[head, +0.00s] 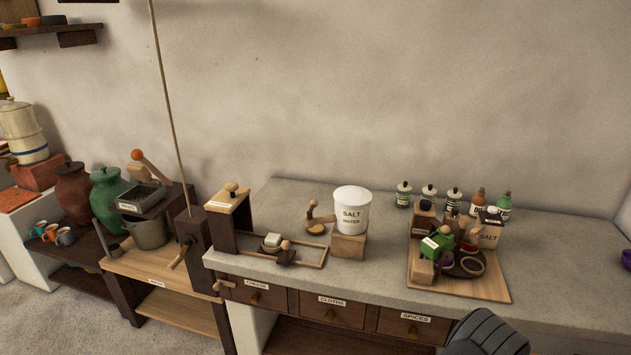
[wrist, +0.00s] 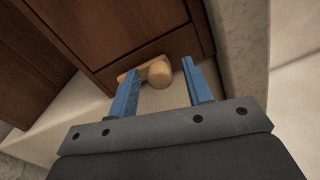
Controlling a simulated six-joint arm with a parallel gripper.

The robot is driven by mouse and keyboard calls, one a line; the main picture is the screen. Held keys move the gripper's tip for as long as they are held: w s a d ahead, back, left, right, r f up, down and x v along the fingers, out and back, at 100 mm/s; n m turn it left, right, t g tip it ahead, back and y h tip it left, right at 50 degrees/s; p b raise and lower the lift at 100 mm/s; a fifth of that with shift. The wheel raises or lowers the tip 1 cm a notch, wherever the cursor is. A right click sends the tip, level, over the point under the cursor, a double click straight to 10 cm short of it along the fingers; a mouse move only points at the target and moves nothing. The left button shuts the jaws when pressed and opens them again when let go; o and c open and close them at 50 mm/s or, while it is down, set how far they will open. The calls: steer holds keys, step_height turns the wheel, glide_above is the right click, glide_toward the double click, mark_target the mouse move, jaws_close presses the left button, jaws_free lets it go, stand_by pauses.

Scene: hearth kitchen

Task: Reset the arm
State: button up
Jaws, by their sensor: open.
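My gripper (wrist: 160,82) shows in the wrist view with its two blue fingers spread apart and nothing held between them. Beyond the fingertips is a pale wooden knob or peg (wrist: 158,72) on a dark wooden front; the picture does not show whether a finger touches it. In the head view only a dark rounded part of my arm shows at the bottom edge, right of the middle. The gripper's fingers are not visible there.
A wooden bench (head: 160,275) with a pot stands left. Bottles (head: 478,201) line the wall.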

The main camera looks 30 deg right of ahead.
steer(key=shift+s+a+m, duration=0.1)
steer(key=shift+s+m, duration=0.05)
steer(key=shift+m, duration=8.25)
